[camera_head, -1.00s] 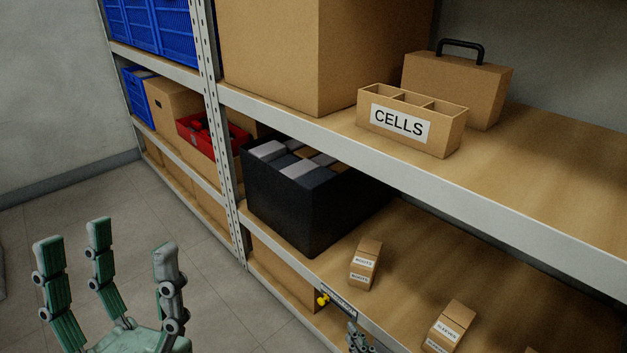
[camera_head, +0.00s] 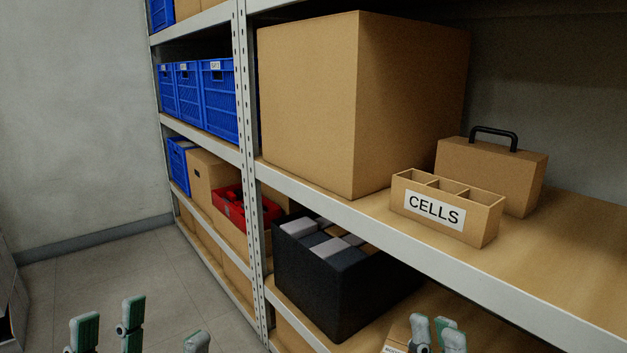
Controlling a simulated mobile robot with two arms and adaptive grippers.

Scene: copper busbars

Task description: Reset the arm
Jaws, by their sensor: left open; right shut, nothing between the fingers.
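My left gripper (camera_head: 140,326) shows at the bottom left. Only the upper parts of its green-grey fingers are in view; they stand up, spread apart and empty, over the floor. My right gripper (camera_head: 437,330) shows at the bottom right of centre, cut off by the picture edge. Its fingertips are close together with nothing between them. They appear in front of the lower shelf, partly covering a small labelled carton (camera_head: 397,334). The rest of both arms is out of view.
Metal shelving holds a large carton (camera_head: 308,105), a CELLS box (camera_head: 446,209), a handled case (camera_head: 490,173), a black bin (camera_head: 322,290), a red bin (camera_head: 230,208) and blue crates (camera_head: 219,105). Bare floor (camera_head: 120,275) lies at the left.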

